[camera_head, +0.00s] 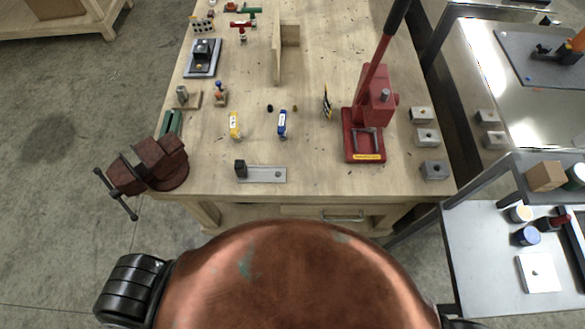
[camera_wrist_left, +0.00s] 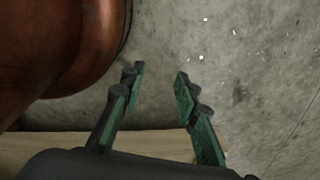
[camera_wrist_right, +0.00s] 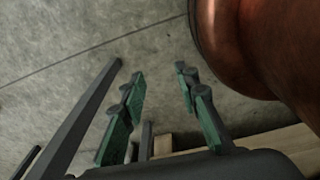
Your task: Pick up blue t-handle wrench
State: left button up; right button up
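I cannot pick out a blue T-handle wrench with certainty in the head view. A small upright piece with a blue top (camera_head: 219,87) stands on the left part of the workbench (camera_head: 305,175), too small to identify. A green T-handled tool (camera_head: 251,13) and a red T-handled tool (camera_head: 241,27) are at the far end. My left gripper (camera_wrist_left: 159,72) is open and empty over the concrete floor in the left wrist view. My right gripper (camera_wrist_right: 157,77) is open and empty over the floor in the right wrist view. Neither gripper shows in the head view.
A red vise (camera_head: 150,167) is on the bench's near left corner. A red arbor press (camera_head: 370,115) with a tall lever stands at the right. A yellow item (camera_head: 235,125), a blue-and-white item (camera_head: 282,123) and a metal plate (camera_head: 266,175) lie between. A grey cart (camera_head: 500,240) is at right.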

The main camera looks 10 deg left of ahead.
aim_at(282, 132)
jog(key=z, duration=0.95)
jog(key=k, duration=0.6)
jog(key=u, duration=1.3)
